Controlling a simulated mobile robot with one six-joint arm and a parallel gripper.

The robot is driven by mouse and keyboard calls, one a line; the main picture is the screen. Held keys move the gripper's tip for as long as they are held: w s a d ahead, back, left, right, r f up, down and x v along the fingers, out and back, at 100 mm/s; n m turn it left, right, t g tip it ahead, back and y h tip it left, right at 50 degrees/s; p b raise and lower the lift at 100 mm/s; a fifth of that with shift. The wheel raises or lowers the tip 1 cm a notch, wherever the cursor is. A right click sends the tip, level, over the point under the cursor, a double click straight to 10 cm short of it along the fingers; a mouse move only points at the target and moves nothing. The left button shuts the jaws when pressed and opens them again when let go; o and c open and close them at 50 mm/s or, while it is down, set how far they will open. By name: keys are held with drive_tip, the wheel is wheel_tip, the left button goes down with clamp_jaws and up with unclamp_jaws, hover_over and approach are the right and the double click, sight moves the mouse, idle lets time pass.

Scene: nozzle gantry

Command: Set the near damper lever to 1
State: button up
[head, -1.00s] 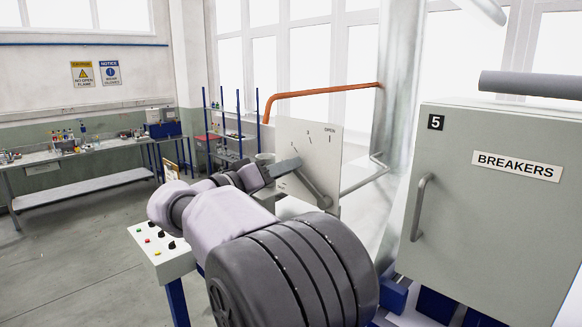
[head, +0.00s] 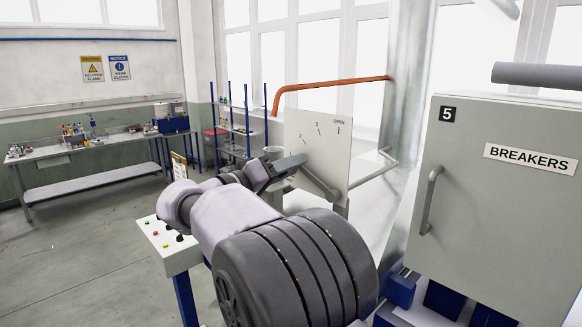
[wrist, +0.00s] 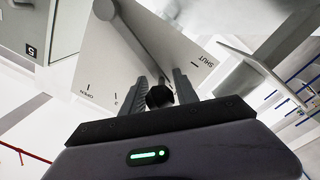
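The near damper's pale plate (head: 338,165) stands mid-picture in the head view, with OPEN, 3 and 2 readable along its top. Its grey lever (head: 318,182) slants up-left from a pivot at the lower right, past the 2 towards the SHUT side. The 1 mark is hidden behind my gripper. My gripper (head: 296,162) is at the lever's free end. In the wrist view, the lever (wrist: 138,52) runs down to a black knob (wrist: 160,97) between the two fingers of my gripper (wrist: 160,88). Both fingers appear to press against the knob. SHUT reads right, OPEN lower left.
A grey BREAKERS cabinet (head: 500,200) with a handle stands close on the right. A button console (head: 172,248) is to the left of my arm. A workbench (head: 90,150) and blue-posted shelves (head: 238,130) stand behind. The left floor is clear.

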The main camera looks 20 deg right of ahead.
drive_tip(key=shift+o, duration=0.9)
drive_tip(key=v, duration=1.7)
drive_tip(key=shift+a+b, duration=0.25)
drive_tip(key=shift+b, duration=0.2)
drive_tip(key=shift+s+f, duration=0.1)
drive_tip(key=shift+f, duration=0.05)
